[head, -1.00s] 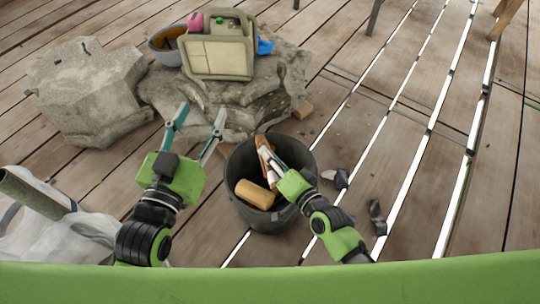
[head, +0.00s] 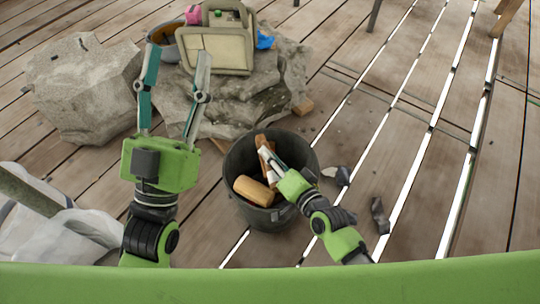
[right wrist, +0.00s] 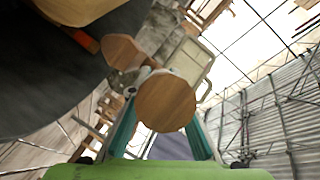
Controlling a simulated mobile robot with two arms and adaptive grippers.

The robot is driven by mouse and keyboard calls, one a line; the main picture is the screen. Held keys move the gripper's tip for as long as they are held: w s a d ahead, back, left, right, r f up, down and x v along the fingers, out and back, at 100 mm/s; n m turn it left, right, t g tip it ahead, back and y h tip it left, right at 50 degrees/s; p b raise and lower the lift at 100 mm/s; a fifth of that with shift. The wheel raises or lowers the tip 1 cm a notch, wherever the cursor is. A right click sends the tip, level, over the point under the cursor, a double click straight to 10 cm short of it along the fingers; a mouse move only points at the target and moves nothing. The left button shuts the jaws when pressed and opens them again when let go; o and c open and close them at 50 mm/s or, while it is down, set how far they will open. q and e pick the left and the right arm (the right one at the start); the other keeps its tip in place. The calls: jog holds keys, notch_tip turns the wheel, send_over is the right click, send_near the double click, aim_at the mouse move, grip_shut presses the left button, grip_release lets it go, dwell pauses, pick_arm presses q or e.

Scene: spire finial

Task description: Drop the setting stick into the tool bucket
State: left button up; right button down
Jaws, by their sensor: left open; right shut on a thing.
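The tool bucket (head: 240,212) is a dark, round pail standing on the plank floor in the middle of the head view. My right gripper (head: 268,158) reaches over its right rim and is shut on the wooden setting stick (head: 261,141), whose upper end shows above the bucket's mouth. In the right wrist view the stick's round wooden end (right wrist: 166,100) sits between the fingers. The stick's lower part is hidden. A thick wooden cylinder (head: 253,191) lies inside the bucket. My left gripper (head: 177,58) is open and empty, left of the bucket and in front of the stones.
Dark fragments (head: 378,215) lie right of the bucket. A whitish sack (head: 60,235) is at lower left. Floor gaps run at right.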

dwell(0.3)
jog(key=c, duration=1.8)
grip_release()
jog(key=shift+f, duration=0.1)
jog(key=v, duration=1.2)
